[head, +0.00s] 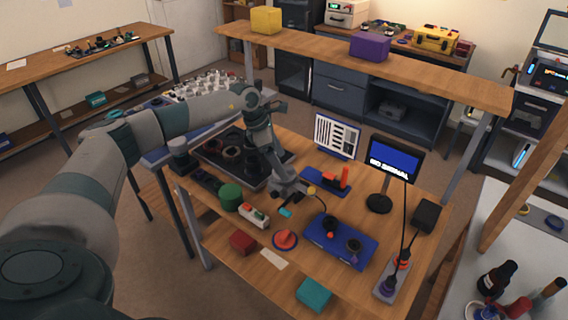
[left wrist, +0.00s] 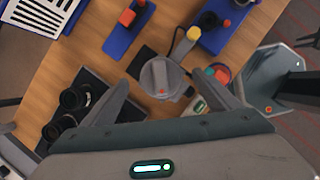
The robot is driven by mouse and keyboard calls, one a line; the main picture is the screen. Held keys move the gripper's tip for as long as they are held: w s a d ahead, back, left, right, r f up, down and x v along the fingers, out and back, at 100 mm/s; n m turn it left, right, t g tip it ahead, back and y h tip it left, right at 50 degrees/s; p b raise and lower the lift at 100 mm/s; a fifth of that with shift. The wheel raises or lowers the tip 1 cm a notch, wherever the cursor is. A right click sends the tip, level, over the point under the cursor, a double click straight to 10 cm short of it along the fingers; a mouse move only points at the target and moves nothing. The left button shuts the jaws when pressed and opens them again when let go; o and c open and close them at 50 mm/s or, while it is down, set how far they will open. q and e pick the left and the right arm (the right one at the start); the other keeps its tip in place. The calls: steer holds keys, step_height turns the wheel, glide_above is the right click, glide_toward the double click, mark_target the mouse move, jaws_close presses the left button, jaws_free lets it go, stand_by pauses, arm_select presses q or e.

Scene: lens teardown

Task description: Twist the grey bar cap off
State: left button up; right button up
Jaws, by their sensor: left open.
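In the head view my left gripper (head: 279,178) points down over the middle of the bench, just above a grey fixture. The gripper partly hides the cap there. A yellow-tipped grey arm (left wrist: 187,42) sticks out beside the cap. My right gripper is not in view.
A black tray with dark rings (head: 232,155) lies left of the gripper. A green cylinder (head: 230,196), a white-and-green box (head: 254,215) and an orange-topped piece (head: 285,239) stand in front. A blue tray (head: 341,249) and monitor (head: 395,158) are to the right.

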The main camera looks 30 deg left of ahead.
arm_select(q)
steer(key=shift+p+x, duration=0.45)
steer(key=shift+x, duration=1.25)
steer(key=c, duration=1.1)
steer(key=shift+n+p, duration=0.5)
steer(key=shift+p, duration=0.05)
steer(key=shift+n+t+y+p, duration=0.4)
steer(key=shift+n+p, duration=0.1)
steer(key=shift+n, duration=0.2)
